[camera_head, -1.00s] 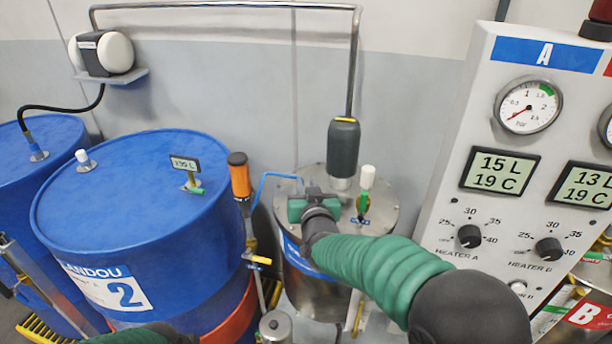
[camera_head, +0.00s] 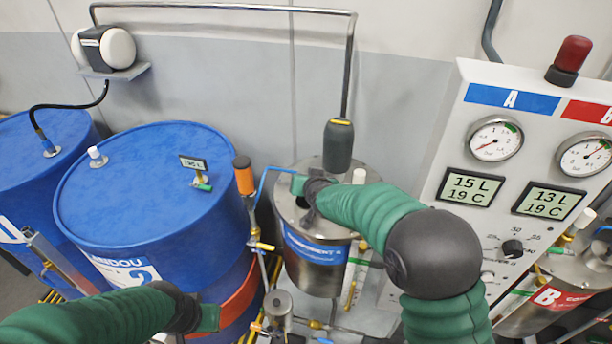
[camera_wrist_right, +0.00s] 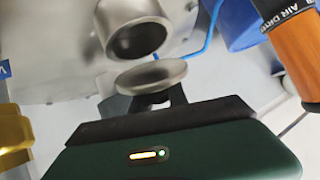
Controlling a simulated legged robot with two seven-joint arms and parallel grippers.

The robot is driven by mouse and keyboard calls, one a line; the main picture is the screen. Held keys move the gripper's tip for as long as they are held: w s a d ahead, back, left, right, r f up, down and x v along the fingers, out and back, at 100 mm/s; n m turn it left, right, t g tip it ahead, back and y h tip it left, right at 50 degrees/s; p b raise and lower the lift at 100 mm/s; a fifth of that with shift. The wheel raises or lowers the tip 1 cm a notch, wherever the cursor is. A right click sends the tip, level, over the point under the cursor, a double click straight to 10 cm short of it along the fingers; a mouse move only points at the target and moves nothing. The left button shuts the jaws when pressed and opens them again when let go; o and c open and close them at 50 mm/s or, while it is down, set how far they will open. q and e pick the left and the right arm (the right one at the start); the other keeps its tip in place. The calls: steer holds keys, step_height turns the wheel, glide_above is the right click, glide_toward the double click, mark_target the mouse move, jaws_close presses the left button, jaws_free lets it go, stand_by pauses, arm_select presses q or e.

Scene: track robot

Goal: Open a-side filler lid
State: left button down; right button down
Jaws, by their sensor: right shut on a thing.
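The steel tank A (camera_head: 313,275), with a blue label band, stands in the middle of the head view. My right gripper (camera_head: 299,186) is over the left part of its top. In the right wrist view, a short round steel filler neck (camera_wrist_right: 137,40) shows its open mouth. The steel disc-shaped filler lid (camera_wrist_right: 152,77) is apart from the mouth, and my right gripper (camera_wrist_right: 150,101) is shut on it. In the head view my gripper and arm hide the lid and neck. My left gripper (camera_head: 209,318) is at the lower left before the blue drum; its fingers are unclear.
A dark-topped fitting (camera_head: 338,145) stands on the tank's back, with a white-capped valve (camera_head: 359,176) to its right. An orange-handled air dryer (camera_head: 243,175) is left of the tank. A blue drum (camera_head: 140,190) fills the left; the gauge panel (camera_head: 530,160) stands at right.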

steer(key=shift+f, duration=0.15)
steer(key=c, duration=1.6)
jaws_free()
steer(key=o, duration=0.3)
steer(key=shift+w, duration=0.1)
steer(key=shift+s+r, duration=0.35)
steer(key=shift+s, duration=0.05)
steer(key=v, duration=0.6)
steer(key=p+v, duration=0.1)
steer(key=v, duration=0.8)
steer(key=shift+s+d, duration=0.1)
steer(key=shift+s, duration=0.3)
